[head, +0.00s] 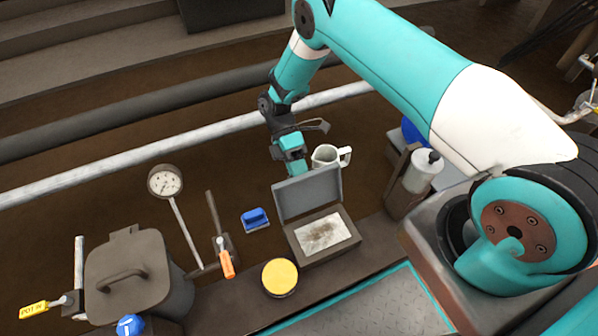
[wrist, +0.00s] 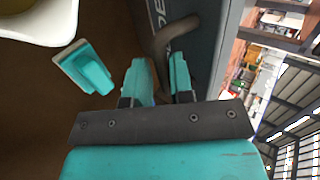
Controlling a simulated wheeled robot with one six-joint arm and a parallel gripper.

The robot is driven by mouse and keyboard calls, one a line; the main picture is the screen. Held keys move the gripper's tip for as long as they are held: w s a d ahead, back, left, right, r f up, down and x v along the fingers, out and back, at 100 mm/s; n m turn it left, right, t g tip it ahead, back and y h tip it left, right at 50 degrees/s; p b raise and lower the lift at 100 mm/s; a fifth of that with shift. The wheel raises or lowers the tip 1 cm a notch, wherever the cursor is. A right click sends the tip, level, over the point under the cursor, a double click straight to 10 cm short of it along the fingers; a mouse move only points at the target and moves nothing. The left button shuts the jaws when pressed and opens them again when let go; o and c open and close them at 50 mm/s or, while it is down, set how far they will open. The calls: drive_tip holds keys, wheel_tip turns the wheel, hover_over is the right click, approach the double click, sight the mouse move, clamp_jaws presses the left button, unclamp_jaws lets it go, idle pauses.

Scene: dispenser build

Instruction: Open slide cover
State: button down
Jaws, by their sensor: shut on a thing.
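The slide cover (head: 308,193) is a grey flat lid that stands raised at the back edge of its box (head: 345,250). A pale, brown-stained sheet (head: 323,235) shows inside the open box. My gripper (head: 297,170) is behind the cover's upper edge, and its fingertips are partly hidden there. In the wrist view, the fingers of my gripper (wrist: 158,75) are shut on a dark curved handle (wrist: 170,34) on the cover's outer face (wrist: 203,50). Part of some pale lettering shows on that face.
A white mug (head: 328,155) stands close behind the cover. A blue block (head: 255,219) lies left of the box, and a yellow-topped round tin (head: 280,277) is in front. A dark lidded pot (head: 135,275) and a gauge (head: 165,182) stand further left. A bottle (head: 422,172) stands at right.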

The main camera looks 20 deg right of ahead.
drive_tip(key=shift+w+f, duration=0.25)
drive_tip(key=shift+f, duration=0.3)
drive_tip(key=c, duration=1.2)
unclamp_jaws()
drive_tip(key=shift+o, duration=0.2)
drive_tip(key=shift+r, duration=0.1)
drive_tip(key=p+v, duration=0.2)
drive_tip(key=v, duration=0.5)
drive_tip(key=shift+d+r, duration=0.15)
drive_tip(key=shift+r, duration=0.1)
drive_tip(key=shift+w, duration=0.15)
